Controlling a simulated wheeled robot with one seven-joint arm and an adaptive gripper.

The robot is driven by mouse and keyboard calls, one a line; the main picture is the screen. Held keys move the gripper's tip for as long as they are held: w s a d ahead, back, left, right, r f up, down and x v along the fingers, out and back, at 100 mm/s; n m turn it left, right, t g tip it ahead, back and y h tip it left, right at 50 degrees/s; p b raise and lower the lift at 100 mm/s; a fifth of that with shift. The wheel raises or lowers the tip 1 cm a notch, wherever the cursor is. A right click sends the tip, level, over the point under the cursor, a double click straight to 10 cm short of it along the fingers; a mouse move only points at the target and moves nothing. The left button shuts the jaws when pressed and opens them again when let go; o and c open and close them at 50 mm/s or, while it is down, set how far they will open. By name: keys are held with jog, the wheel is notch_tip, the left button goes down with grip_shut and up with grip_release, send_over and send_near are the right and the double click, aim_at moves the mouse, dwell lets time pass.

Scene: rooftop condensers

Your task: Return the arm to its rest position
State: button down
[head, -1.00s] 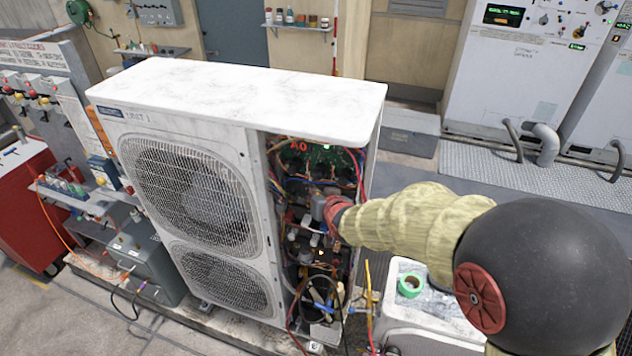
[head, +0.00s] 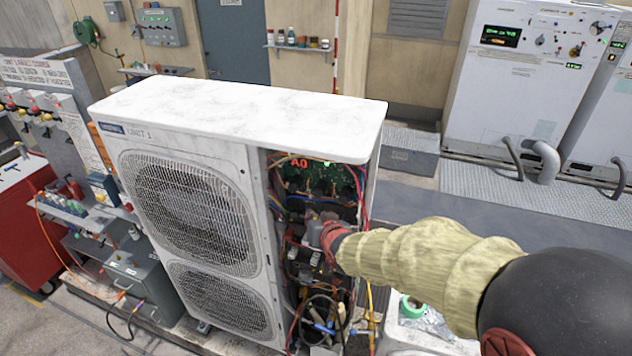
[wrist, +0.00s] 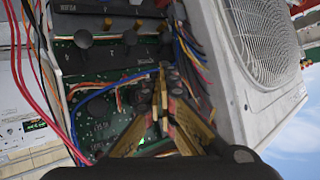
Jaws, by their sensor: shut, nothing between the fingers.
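My arm, in a pale yellow sleeve, reaches from the lower right of the head view to the open side of the condenser unit (head: 180,195). My gripper (head: 325,235) is at the opening, in front of the wiring and a grey cylindrical part. In the wrist view my gripper (wrist: 162,100) has its fingers together with nothing between them. Behind the fingers are a green circuit board (wrist: 95,105), dark knobs and blue, red and orange wires. I cannot tell whether the fingertips touch any wire or part.
A white case (head: 405,335) with a roll of green tape (head: 411,307) stands beside the unit, below my arm. Loose red and yellow wires hang at the opening's right edge. A grey box (head: 140,275) and a red cabinet (head: 30,230) stand at left. The floor behind my arm is clear.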

jog(key=s+d+f+n+g+h, duration=0.15)
jog(key=s+d+f+g, duration=0.3)
jog(key=s+f, duration=0.5)
jog(key=s+d+f+b, duration=0.1)
jog(key=s+d+b, duration=0.3)
jog(key=s+b, duration=0.3)
jog(key=s+d+f+m+g+h+b, duration=0.1)
jog(key=s+d+b, duration=0.4)
jog(key=s+b, duration=0.3)
jog(key=s+d+f+m+h+b, duration=0.1)
jog(key=s+d+f+b, duration=0.1)
jog(key=s+d+b, duration=0.3)
jog(key=s+b, duration=0.3)
jog(key=s, duration=0.2)
jog(key=shift+s+d+g, duration=0.15)
jog(key=shift+g, duration=0.2)
